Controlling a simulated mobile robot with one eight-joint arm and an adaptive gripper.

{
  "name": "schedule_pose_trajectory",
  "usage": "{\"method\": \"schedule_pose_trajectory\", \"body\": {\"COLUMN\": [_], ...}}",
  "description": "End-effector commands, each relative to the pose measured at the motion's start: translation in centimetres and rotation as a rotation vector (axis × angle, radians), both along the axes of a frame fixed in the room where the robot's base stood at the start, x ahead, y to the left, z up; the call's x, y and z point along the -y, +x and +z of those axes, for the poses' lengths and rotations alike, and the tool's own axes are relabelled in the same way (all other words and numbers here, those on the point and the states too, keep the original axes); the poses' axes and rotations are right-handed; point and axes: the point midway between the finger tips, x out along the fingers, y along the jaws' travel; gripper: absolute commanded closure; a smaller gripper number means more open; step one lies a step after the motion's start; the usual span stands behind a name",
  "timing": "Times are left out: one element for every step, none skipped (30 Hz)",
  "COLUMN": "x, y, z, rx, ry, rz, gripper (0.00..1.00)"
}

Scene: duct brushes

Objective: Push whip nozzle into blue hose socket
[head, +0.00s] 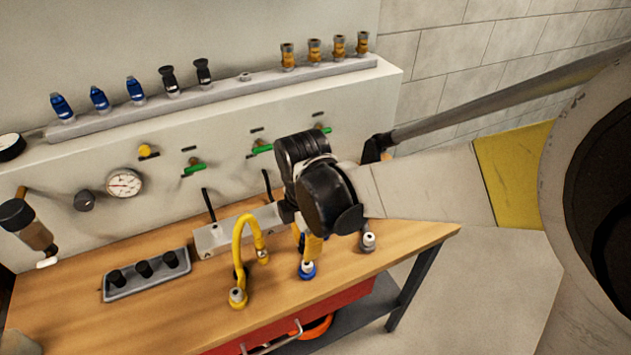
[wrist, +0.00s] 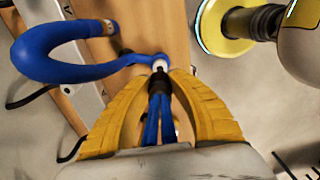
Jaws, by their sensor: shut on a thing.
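My gripper (wrist: 163,85) has yellow fingers, shut on the whip nozzle (wrist: 158,108), which has a black collar and blue strands. In the head view my gripper (head: 310,245) points down above the blue hose socket (head: 307,271), at the bench's front. In the wrist view the blue hose (wrist: 60,45) loops over from the left to that socket (wrist: 150,60). The nozzle's pale front end is right at the socket. I cannot tell whether it is inside or just above. My wrist and fingers hide most of the nozzle and the blue hose in the head view.
A yellow hose (head: 240,240) stands left of the blue socket and a grey socket (head: 368,242) right of it. A grey tray (head: 147,274) with black pieces lies on the wooden bench (head: 200,320). Blue, black and orange fittings stand on the rear ledge (head: 220,92).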

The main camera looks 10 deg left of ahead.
Motion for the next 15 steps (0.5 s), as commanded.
{"method": "schedule_pose_trajectory", "body": {"x": [0.0, 0.0, 0.0, 0.0, 0.0, 0.0, 0.0, 0.0, 0.0, 0.0, 0.0, 0.0, 0.0, 0.0, 0.0], "y": [0.0, 0.0, 0.0, 0.0, 0.0, 0.0, 0.0, 0.0, 0.0, 0.0, 0.0, 0.0, 0.0, 0.0, 0.0], "z": [-0.8, -1.1, -1.5, -1.8, -2.1, -2.5, -2.8, -3.0, -3.3, -3.5, -3.6, -3.8, -3.9, -3.9, -4.0], "rx": [0.000, 0.000, 0.000, 0.000, 0.000, 0.000, 0.000, 0.000, 0.000, 0.000, 0.000, 0.000, 0.000, 0.000, 0.000], "ry": [0.000, 0.000, 0.000, 0.000, 0.000, 0.000, 0.000, 0.000, 0.000, 0.000, 0.000, 0.000, 0.000, 0.000, 0.000], "rz": [0.000, 0.000, 0.000, 0.000, 0.000, 0.000, 0.000, 0.000, 0.000, 0.000, 0.000, 0.000, 0.000, 0.000, 0.000], "gripper": [1.00, 1.00, 1.00, 1.00, 1.00, 1.00, 1.00, 1.00, 1.00, 1.00, 1.00, 1.00, 1.00, 1.00, 1.00]}}
